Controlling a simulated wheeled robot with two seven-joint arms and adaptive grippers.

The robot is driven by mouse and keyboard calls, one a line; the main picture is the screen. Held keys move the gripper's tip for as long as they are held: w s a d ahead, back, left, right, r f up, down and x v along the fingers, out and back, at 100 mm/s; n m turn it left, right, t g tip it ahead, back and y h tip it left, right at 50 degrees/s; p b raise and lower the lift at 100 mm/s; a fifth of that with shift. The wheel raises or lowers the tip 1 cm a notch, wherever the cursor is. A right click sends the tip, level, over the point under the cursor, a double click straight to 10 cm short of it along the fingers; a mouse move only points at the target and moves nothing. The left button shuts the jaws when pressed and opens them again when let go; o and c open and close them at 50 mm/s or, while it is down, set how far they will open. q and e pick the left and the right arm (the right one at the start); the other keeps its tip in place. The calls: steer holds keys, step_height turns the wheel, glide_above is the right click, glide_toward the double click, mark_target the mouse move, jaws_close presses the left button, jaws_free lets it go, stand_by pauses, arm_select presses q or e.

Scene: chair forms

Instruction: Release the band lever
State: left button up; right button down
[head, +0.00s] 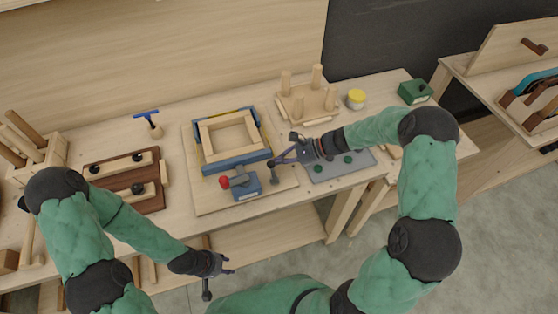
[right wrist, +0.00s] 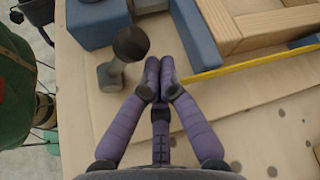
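The band clamp has a blue clamp block (head: 246,186) with a grey lever ending in a red knob (head: 225,182). It sits in front of a wooden frame (head: 228,134) with blue corner pieces and a yellow band (right wrist: 245,66) along its side. My right gripper (head: 277,160) is low beside the block's right side. In the right wrist view its fingers (right wrist: 160,72) are together with nothing visible between them. A short grey crank with a dark knob (right wrist: 131,43) stands just left of the fingertips, next to the blue block. My left gripper (head: 226,265) looks open and empty, before the bench front.
A pegged wooden piece (head: 308,102), yellow jar (head: 356,98) and green box (head: 414,91) stand at the back right. A grey mat (head: 340,166) lies right of the base board (head: 207,199). A dark brown fixture (head: 127,178) stands left.

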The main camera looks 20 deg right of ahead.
mark_target(274, 166)
steer(key=shift+s+r+b, duration=0.1)
steer(key=shift+r+b, duration=0.05)
steer(key=shift+b, duration=0.3)
steer(key=shift+s+r+n+t+b, duration=0.15)
steer(key=shift+n+t+b, duration=0.35)
steer(key=shift+b, duration=0.1)
steer(key=shift+s+r+b, duration=0.1)
steer(key=shift+r+b, duration=0.05)
steer(key=shift+b, duration=0.35)
steer(key=s+n+t+b, duration=0.1)
steer(key=b, duration=0.2)
steer(key=n+t+y+b, duration=0.1)
steer(key=n+b, duration=0.1)
steer(key=b, duration=0.1)
steer(key=shift+s+d+r, duration=0.1)
steer(key=shift+s+r, duration=0.25)
steer(key=shift+r, duration=0.05)
steer(key=shift+s+r+n+t+y+b, duration=0.3)
steer(key=shift+r+n+t+y+b, duration=0.1)
steer(key=shift+n+t+b, duration=0.15)
steer(key=shift+s+r, duration=0.15)
steer(key=shift+s, duration=0.45)
